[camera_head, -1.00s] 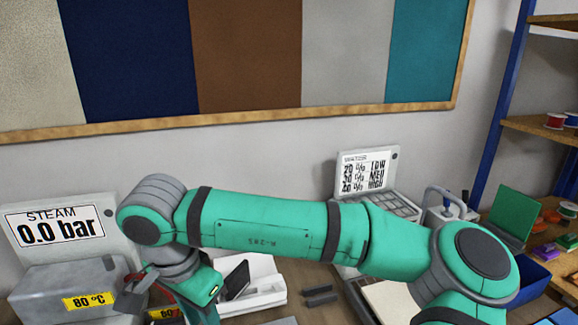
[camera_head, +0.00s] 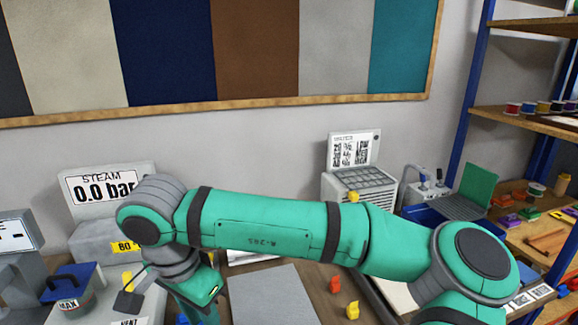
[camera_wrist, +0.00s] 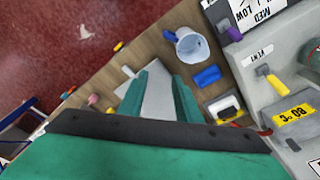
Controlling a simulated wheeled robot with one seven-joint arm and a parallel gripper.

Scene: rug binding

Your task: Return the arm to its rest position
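My arm (camera_head: 270,225), teal with grey joints, stretches across the head view in front of the bench and bends down at the left. My gripper (camera_wrist: 162,82) shows in the wrist view, pointing at the bench from above. Its two teal fingers stand apart with nothing held between them. A light grey sheet or plate (camera_wrist: 158,101) lies below, seen through the gap. It also shows in the head view (camera_head: 270,297). In the head view the fingertips are hidden or cut off at the lower edge.
The steam unit (camera_head: 100,190) reads 0.0 bar at the left. A green panel (camera_head: 470,192) and shelves (camera_head: 525,115) are at the right. Small coloured pieces (camera_head: 352,310) lie on the wooden bench. Red floor (camera_wrist: 60,40) shows beyond it.

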